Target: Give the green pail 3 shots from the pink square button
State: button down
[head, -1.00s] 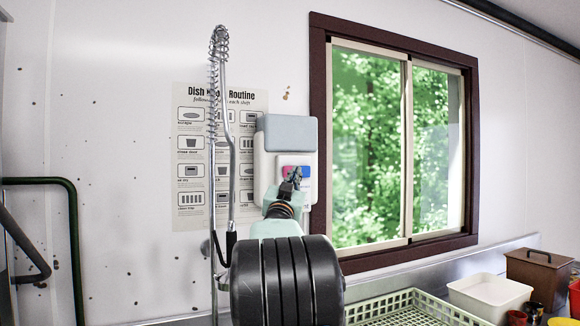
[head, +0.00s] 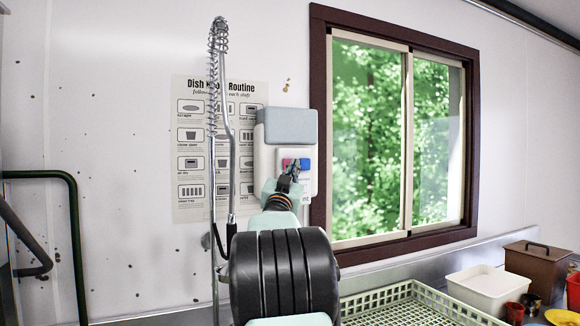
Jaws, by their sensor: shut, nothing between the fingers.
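A white wall dispenser (head: 264,160) with a grey-blue top hangs beside the window. Its front panel has a pink square button (head: 286,162) on the left and a blue button (head: 305,164) on the right. My gripper (head: 293,168) is shut and empty, its tips in front of the panel between the two buttons, covering part of the pink one. I cannot tell whether the tips touch the panel. My arm hides the space below the dispenser, and no green pail is visible.
A spring-necked tap (head: 226,140) rises just left of the dispenser, before a poster (head: 190,205). A pale green rack (head: 385,300), white tub (head: 490,288), brown lidded box (head: 533,268) and red container (head: 573,290) stand at lower right. A dark green rail (head: 74,220) is at left.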

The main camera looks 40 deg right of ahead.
jog(key=shift+w, duration=0.1)
dwell(0.6)
jog(key=shift+w+d, duration=0.1)
jog(key=shift+w, duration=0.2)
jog(key=shift+w+d+p, duration=0.25)
jog(key=shift+w+p, duration=0.3)
jog(key=shift+w, duration=0.25)
dwell(0.9)
jog(key=shift+s+b, duration=0.2)
jog(key=shift+b, duration=0.1)
jog(key=shift+s+a+f+b, duration=0.1)
jog(key=shift+s+a+b, duration=0.1)
jog(key=shift+s+b, duration=0.3)
jog(key=shift+s+a+b, duration=0.15)
jog(key=shift+s+b, duration=0.25)
jog(key=shift+b, duration=0.1)
jog(key=shift+b, duration=0.35)
